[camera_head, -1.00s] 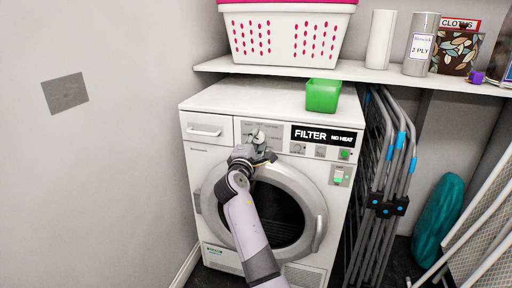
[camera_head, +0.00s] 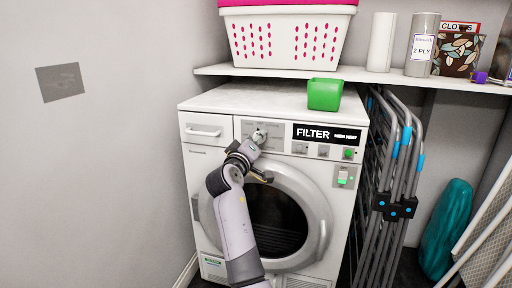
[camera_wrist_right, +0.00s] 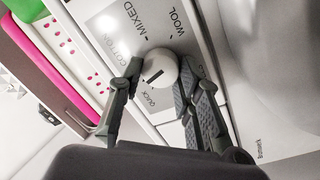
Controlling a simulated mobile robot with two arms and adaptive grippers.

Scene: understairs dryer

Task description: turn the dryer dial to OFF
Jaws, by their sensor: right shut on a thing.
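The white round dial (camera_head: 260,135) sits on the grey label panel at the dryer's (camera_head: 190,165) upper front. In the right wrist view the dial (camera_wrist_right: 160,68) shows a short dark mark on its face. The words COTTON, MIXED, WOOL and QUICK are printed around it; I see no OFF label. My right gripper (camera_head: 255,142) reaches up from below to the dial. In the wrist view its two fingers (camera_wrist_right: 157,80) lie on either side of the dial, shut on it. My left gripper is in neither view.
A green box (camera_head: 324,94) stands on the dryer top. A shelf (camera_head: 210,70) above holds a white and pink basket (camera_head: 285,35). Folded grey racks (camera_head: 385,160) stand close at the dryer's right. A wall (camera_head: 90,180) is at the left.

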